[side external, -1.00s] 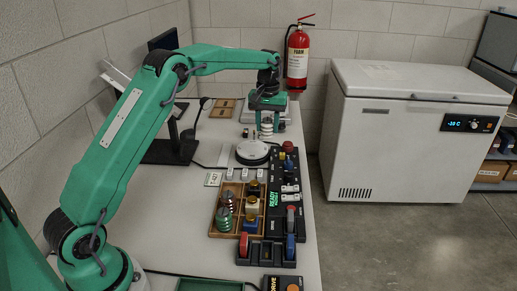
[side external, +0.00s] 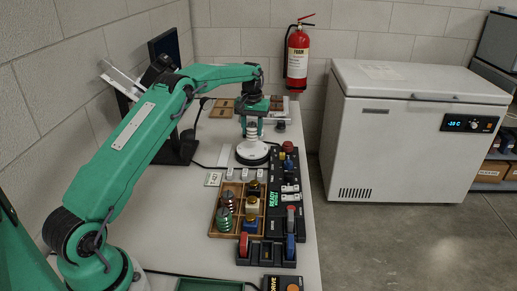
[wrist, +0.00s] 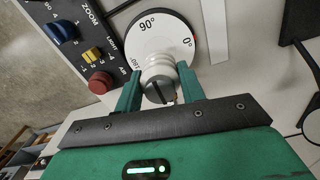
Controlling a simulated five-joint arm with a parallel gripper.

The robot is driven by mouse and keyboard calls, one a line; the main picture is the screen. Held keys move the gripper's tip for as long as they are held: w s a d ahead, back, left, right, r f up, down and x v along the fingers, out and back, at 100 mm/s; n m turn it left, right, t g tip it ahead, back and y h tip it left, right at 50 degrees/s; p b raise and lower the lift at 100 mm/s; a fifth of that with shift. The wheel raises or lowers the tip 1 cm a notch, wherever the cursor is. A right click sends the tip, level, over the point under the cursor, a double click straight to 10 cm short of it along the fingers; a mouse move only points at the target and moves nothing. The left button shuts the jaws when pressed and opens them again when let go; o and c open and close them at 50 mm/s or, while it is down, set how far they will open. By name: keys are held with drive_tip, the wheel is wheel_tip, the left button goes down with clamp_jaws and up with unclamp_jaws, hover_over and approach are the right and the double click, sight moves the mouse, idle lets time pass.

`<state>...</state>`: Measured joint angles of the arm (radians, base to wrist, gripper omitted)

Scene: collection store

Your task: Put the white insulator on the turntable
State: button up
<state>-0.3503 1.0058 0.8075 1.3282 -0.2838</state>
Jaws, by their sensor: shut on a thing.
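The white insulator (side external: 252,129) is a ribbed upright piece held under my gripper (side external: 252,116) in the side view. It also shows between the two green fingers of my gripper (wrist: 160,86) in the wrist view, where the insulator (wrist: 160,70) stands over the near edge of the disc. The turntable (side external: 252,155) is a white disc on a dark base, below the insulator. In the wrist view the turntable (wrist: 150,36) bears angle marks such as 90° and 0°. I cannot tell whether the insulator touches the disc.
A black control panel (side external: 272,205) with coloured knobs runs along the right table edge. A wooden tray (side external: 213,216) with green and red insulators stands in front. Small light blocks (side external: 245,173) lie near the turntable. A dark stand with a screen (side external: 165,45) rises at the back left.

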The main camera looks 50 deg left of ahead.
sight(252, 137)
drive_tip(key=shift+f, duration=1.9)
drive_tip(key=shift+f, duration=0.15)
drive_tip(key=o, duration=1)
drive_tip(key=shift+o, duration=0.2)
wheel_tip(252, 137, up, 12)
drive_tip(key=shift+d+r, duration=0.1)
drive_tip(key=shift+r, duration=0.15)
